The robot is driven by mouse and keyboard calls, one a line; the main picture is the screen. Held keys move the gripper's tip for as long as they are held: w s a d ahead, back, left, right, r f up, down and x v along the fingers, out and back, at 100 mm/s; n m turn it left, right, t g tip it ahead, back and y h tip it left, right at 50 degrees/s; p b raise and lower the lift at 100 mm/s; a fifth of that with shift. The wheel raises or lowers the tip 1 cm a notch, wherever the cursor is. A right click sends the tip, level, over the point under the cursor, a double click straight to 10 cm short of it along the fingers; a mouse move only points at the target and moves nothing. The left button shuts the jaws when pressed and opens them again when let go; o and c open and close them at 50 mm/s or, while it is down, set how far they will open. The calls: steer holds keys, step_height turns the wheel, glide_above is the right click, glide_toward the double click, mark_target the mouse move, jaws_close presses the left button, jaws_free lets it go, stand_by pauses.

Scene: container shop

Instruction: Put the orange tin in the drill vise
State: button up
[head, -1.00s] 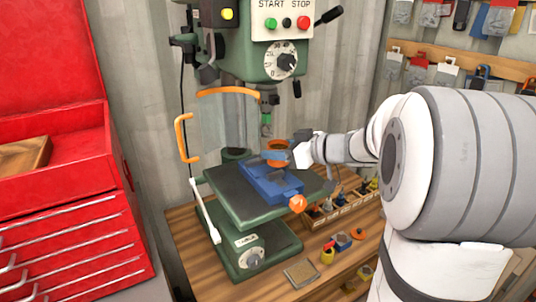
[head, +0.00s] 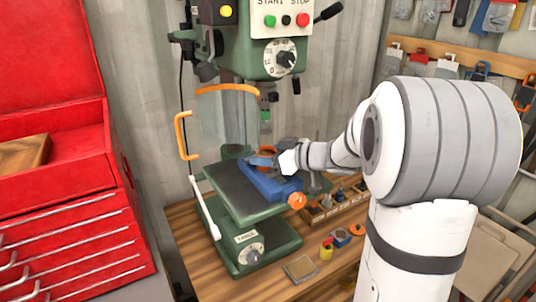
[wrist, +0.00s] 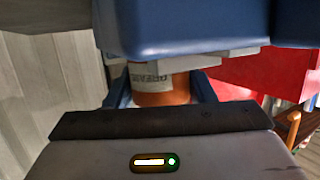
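The orange tin (head: 267,153) is at the far end of the blue drill vise (head: 265,181), partly hidden by a blue finger of my gripper (head: 262,160). The wrist view shows the tin (wrist: 161,92) with a pale "GREASE" label, between my gripper's two blue fingers. My gripper is shut on it. The vise body (wrist: 200,28) and its grey jaw faces fill the top of that view and cover part of the tin. I cannot tell whether the tin touches the vise bed.
The vise lies on the drill press's green table (head: 229,188), under the chuck and an orange-edged clear guard (head: 228,112). A wooden rack (head: 337,207) and small items stand on the bench at right. A red tool chest (head: 70,215) is at left.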

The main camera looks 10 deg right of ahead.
steer(key=o, duration=0.4)
steer(key=shift+r, duration=0.1)
steer(key=b+v, duration=0.1)
steer(key=v, duration=1.1)
steer(key=shift+r, duration=0.15)
